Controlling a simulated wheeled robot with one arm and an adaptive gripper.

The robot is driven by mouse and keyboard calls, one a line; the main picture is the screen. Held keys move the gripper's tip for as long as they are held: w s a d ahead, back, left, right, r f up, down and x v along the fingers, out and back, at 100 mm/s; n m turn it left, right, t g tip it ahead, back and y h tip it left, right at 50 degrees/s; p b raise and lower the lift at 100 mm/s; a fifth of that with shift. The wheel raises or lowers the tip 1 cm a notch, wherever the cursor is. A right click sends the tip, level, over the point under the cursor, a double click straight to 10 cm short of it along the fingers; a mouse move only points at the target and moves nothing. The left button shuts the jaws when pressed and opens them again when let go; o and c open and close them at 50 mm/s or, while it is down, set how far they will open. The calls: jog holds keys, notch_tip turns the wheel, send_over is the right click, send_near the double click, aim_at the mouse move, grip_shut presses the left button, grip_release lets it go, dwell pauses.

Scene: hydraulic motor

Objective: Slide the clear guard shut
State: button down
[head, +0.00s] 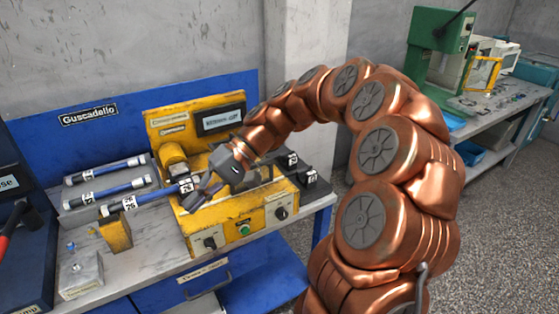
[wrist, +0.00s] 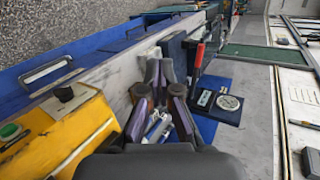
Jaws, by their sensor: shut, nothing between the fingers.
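The yellow machine (head: 215,238) stands on the workbench, with knobs and a green button on its front. What looks like the clear guard (head: 263,172) shows as a faint grey-framed pane on top of the machine, right of my gripper and partly behind my wrist. My gripper (head: 192,202) is shut and empty above the left part of the machine, pointing left and down. Whether it touches the guard cannot be told. In the wrist view my gripper (wrist: 160,76) has its fingertips together, and the machine (wrist: 65,135) is at the left; the guard is not clearly seen there.
Blue-and-silver cylinders (head: 105,170) lie on the bench left of the machine. A small yellow block (head: 116,233) and a grey metal block (head: 80,275) stand nearer the front. Dark blocks (head: 312,180) sit right of the machine. A blue drawer (head: 205,285) is below.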

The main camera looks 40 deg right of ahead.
jog(key=w+d+f+m+t+y, duration=0.15)
jog(key=w+d+t, duration=0.3)
jog(key=d, duration=0.65)
jog(key=w+d+f+m+t+y, duration=0.1)
jog(key=w+d+m+t+y, duration=0.15)
jog(key=w+d, duration=0.55)
jog(key=s+d+f+m+t+h, duration=0.1)
jog(key=s+d+f+m+t, duration=0.15)
jog(key=d, duration=0.45)
jog(key=s+d+f+m+t+h, duration=0.1)
jog(key=d+f+t+h, duration=0.15)
jog(key=d, duration=0.55)
jog(key=s+d+f+m+t+h, duration=0.1)
jog(key=s+d+f+t, duration=0.15)
jog(key=d, duration=0.45)
jog(key=shift+s+a+f+p+x, duration=0.15)
jog(key=shift+s+a+p+x, duration=0.35)
jog(key=shift+x, duration=1.55)
jog(key=shift+s+a+f+p+x, duration=0.2)
jog(key=shift+p+x, duration=0.6)
jog(key=shift+x, duration=1.25)
jog(key=shift+s+a+f+p+x, duration=0.15)
jog(key=shift+a+p+x, duration=0.4)
jog(key=shift+x, duration=1.5)
